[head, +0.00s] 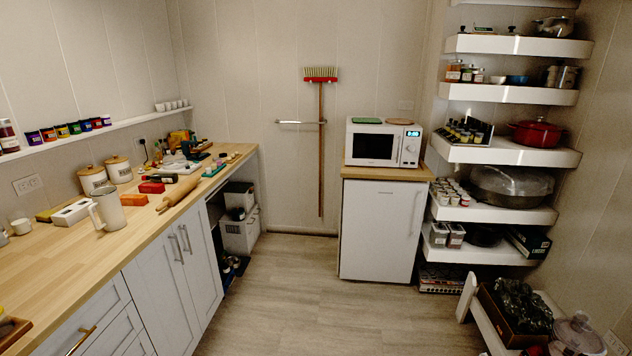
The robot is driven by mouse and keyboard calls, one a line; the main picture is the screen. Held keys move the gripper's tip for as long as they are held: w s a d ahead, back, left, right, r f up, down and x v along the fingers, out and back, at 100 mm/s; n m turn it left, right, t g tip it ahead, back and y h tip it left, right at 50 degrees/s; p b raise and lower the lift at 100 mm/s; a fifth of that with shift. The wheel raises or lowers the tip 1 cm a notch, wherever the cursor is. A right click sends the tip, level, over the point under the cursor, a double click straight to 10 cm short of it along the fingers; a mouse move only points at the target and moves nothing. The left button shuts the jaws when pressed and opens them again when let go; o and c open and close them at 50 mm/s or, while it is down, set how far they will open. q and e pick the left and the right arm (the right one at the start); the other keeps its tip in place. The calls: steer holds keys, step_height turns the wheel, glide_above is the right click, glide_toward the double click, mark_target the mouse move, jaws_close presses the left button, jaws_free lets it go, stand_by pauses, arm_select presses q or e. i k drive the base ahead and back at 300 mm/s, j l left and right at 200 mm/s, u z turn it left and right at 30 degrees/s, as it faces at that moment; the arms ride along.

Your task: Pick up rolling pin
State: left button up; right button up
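A wooden rolling pin (179,192) lies on the long wooden counter (60,270) on the left, near the counter's front edge. It lies at a slant, with one handle toward the white pitcher. Nothing covers it. Neither my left gripper nor my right gripper shows in the head view.
A white pitcher (108,210), an orange box (134,200) and a red box (152,187) stand close to the pin. Canisters (118,170) are behind. The floor (280,285) before the counter is clear. Shelves (500,150) and a low bench (478,315) stand at right.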

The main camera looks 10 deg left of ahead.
mark_target(171, 199)
steer(key=i+u, duration=0.15)
steer(key=i, duration=0.35)
steer(key=i+u, duration=0.2)
steer(key=i, duration=0.25)
steer(key=i+u, duration=0.15)
steer(key=i, duration=0.35)
steer(key=i+l+u, duration=0.2)
steer(key=i, duration=0.3)
steer(key=i+l+u, duration=0.15)
steer(key=i, duration=0.3)
steer(key=i+l+u, duration=0.15)
steer(key=i+l, duration=0.2)
steer(key=i, duration=0.1)
